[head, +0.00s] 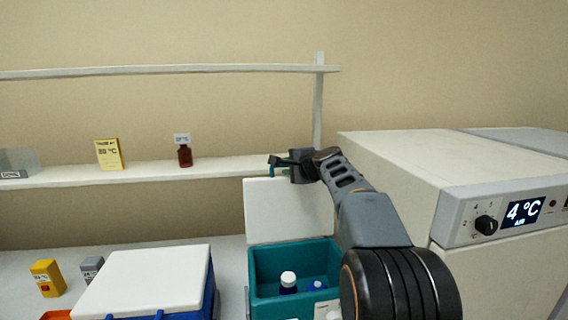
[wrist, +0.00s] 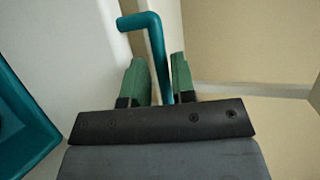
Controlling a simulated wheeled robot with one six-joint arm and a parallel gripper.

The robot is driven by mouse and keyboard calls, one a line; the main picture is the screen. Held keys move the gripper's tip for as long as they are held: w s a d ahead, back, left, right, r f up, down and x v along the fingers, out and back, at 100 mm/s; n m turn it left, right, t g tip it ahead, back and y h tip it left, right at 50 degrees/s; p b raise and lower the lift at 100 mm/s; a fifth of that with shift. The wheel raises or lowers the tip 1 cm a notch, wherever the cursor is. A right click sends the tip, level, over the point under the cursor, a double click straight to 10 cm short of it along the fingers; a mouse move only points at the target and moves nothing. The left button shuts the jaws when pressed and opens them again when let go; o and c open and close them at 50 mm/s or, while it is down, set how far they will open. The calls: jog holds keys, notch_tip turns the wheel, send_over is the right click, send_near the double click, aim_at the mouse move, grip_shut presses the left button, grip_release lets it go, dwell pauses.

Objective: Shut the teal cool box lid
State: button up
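The teal cool box (head: 262,279) stands open on the bench, in front of my arm in the head view. Its white lid (head: 281,212) is up, roughly upright at the back of the box; it also fills the left of the wrist view (wrist: 75,60). The lid has a bent teal handle (wrist: 155,40). My gripper (head: 279,164) is at the lid's top edge. The box's right side is hidden by my arm.
A blue box with a white lid (head: 150,277) stands to the left. White-capped bottles (head: 288,281) are inside the teal box. A cream 4 °C unit (head: 500,215) stands close on the right.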

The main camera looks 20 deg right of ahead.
jog(key=shift+x, duration=1.35)
jog(key=shift+c, duration=0.3)
grip_shut()
